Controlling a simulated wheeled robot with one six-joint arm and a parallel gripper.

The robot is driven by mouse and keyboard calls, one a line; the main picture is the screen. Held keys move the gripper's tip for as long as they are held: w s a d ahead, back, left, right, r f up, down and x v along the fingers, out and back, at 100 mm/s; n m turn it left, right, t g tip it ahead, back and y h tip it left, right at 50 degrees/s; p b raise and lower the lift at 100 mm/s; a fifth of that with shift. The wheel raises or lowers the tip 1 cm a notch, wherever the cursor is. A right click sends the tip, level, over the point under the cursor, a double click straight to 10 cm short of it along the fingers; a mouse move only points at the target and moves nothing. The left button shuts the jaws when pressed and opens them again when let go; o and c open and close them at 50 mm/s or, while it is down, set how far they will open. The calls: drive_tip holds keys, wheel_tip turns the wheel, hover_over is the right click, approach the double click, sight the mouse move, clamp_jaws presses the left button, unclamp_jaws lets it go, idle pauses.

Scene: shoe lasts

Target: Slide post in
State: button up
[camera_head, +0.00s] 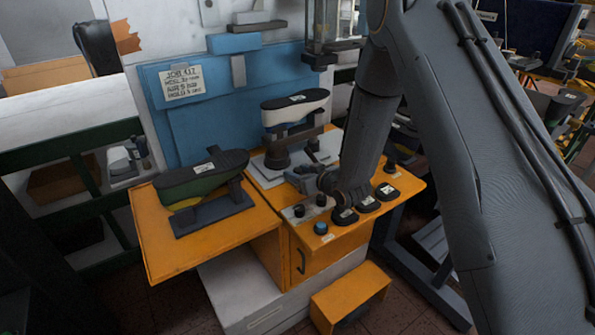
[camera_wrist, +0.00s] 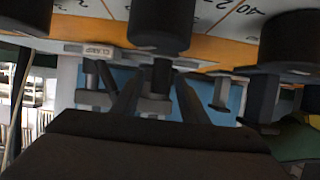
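The frames do not make clear which part is the post. The right-hand shoe last (camera_head: 298,104), white with a dark top, sits on a dark upright support (camera_head: 281,154) on the orange machine. My gripper (camera_head: 322,182) is low over the control panel, in front of this support; its tips are hard to make out there. In the wrist view my gripper's two dark fingers (camera_wrist: 158,92) stand apart. A black knob (camera_wrist: 161,24) with a dark stem shows between and beyond them; contact cannot be told.
Several black knobs (camera_head: 368,203) and a blue-topped knob (camera_head: 321,228) crowd the panel. A dark green and yellow last (camera_head: 202,180) stands on the left orange shelf (camera_head: 165,245). A blue board (camera_head: 215,98) with a JOB 417 note (camera_head: 183,82) rises behind.

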drive_tip(key=shift+w+a+f, duration=0.1)
drive_tip(key=shift+w+f, duration=0.05)
drive_tip(key=shift+w, duration=0.1)
clamp_jaws()
